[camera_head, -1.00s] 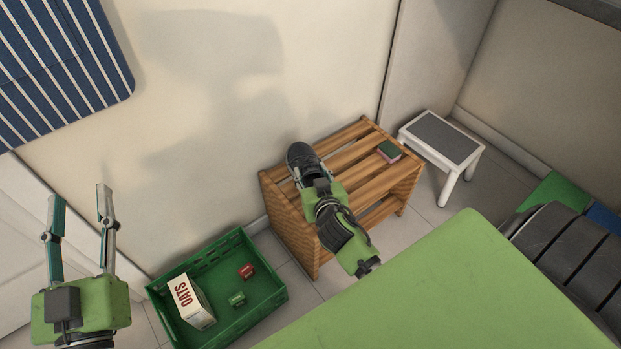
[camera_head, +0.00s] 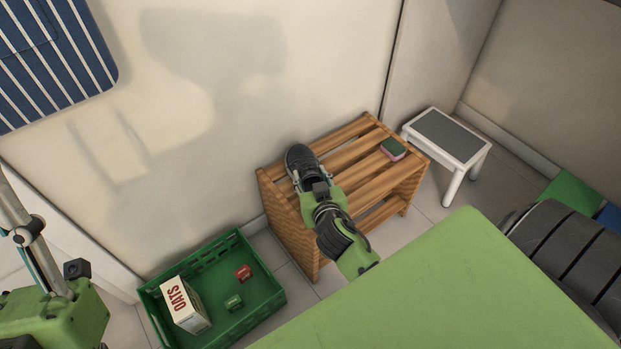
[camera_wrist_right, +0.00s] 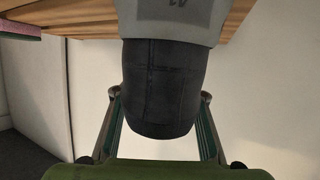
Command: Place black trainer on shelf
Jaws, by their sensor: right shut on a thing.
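The black trainer (camera_head: 300,160) is at the left end of the wooden slatted shelf (camera_head: 365,165), over its top slats. I cannot tell whether it rests on them. My right gripper (camera_head: 313,182) is shut on the trainer from the near side and hides part of it. In the right wrist view the dark trainer (camera_wrist_right: 160,85) fills the space between the two fingers, with a grey part above it and wooden slats behind. My left gripper is at the left edge of the head view (camera_head: 25,235); its fingertips are cut off by the frame.
A green and pink sponge (camera_head: 393,149) lies on the shelf's right part. A white step stool (camera_head: 447,138) stands to the right. A green crate (camera_head: 268,300) on the floor holds an oats box (camera_head: 185,306) and two small boxes. The middle slats are clear.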

